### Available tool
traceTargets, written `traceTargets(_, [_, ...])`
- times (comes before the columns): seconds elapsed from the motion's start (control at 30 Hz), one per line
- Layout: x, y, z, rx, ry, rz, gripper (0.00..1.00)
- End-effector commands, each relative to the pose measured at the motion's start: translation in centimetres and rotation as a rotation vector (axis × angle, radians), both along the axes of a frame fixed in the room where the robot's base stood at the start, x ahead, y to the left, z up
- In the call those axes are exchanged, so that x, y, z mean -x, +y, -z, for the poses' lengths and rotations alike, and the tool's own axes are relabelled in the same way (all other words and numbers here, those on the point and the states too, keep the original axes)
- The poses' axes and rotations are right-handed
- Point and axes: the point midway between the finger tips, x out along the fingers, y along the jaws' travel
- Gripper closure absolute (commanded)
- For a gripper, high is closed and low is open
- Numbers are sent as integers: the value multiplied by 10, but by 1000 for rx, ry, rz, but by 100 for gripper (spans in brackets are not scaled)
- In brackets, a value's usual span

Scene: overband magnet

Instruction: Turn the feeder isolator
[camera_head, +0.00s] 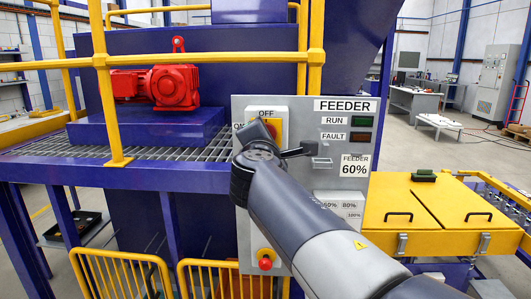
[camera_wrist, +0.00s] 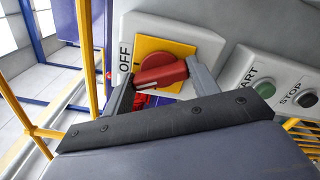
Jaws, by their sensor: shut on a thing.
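The feeder isolator is a red rotary handle (camera_wrist: 160,75) on a yellow plate (camera_wrist: 158,48) in a grey box on the FEEDER panel (camera_head: 302,106). My gripper (camera_wrist: 160,84) is shut on the red handle, with one finger at each end of it in the wrist view. There the handle lies roughly lengthwise, tilted a little up to the right, with the OFF label (camera_wrist: 125,50) at the left. In the head view my gripper (camera_head: 270,146) covers most of the handle; the yellow plate (camera_head: 279,126) shows beside it under OFF. The ON label is partly hidden.
The panel has RUN (camera_head: 365,121) and FAULT (camera_head: 361,136) lamps, a 60% sign (camera_head: 354,165) and a red stop button (camera_head: 265,264). Green START (camera_wrist: 268,91) and black STOP (camera_wrist: 305,100) buttons sit near the isolator. Yellow railings (camera_head: 316,60) stand close by at the left.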

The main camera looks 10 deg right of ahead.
Motion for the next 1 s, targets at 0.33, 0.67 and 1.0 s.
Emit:
traceTargets(0.33, [0, 0, 5, -281, -93, 1, 66])
traceTargets(0.67, [0, 0, 3, -442, -144, 1, 66])
traceTargets(1.0, [0, -1, 1, -491, -158, 2, 66])
